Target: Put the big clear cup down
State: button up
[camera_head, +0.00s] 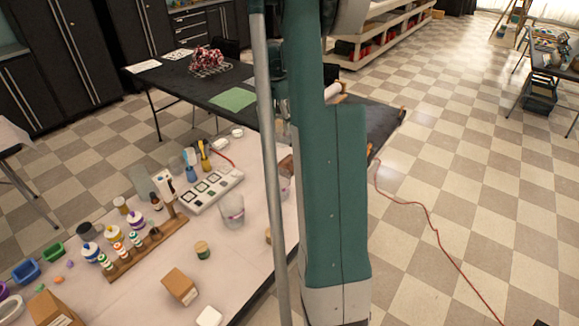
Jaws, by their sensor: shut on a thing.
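A clear cup (232,211) with a purplish band or content stands upright on the pale table (232,262), left of my arm. Part of another clear vessel (285,188) shows behind the grey pole, by the table's right edge. I cannot tell which of these is the big clear cup, or whether the second one is held. My teal arm fills the middle of the view and hides what is behind it. My gripper's fingers are hidden.
A wooden rack (146,247) of small bottles, a white tray with dark squares (212,190), a cardboard box (179,286) and a small jar (202,250) stand on the pale table. A black table (175,85) is behind. A red cord (437,232) lies on the floor at right.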

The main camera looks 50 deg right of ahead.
jog(key=d, duration=0.4)
jog(key=shift+s+d+f, duration=0.35)
jog(key=shift+d+f, duration=0.05)
notch_tip(320, 180, down, 5)
notch_tip(320, 180, down, 6)
jog(key=b, duration=0.1)
dwell(0.5)
jog(key=shift+f, duration=0.15)
jog(key=shift+f+b, duration=0.45)
jog(key=shift+f, duration=1.4)
jog(key=shift+f, duration=0.2)
jog(key=o, duration=0.8)
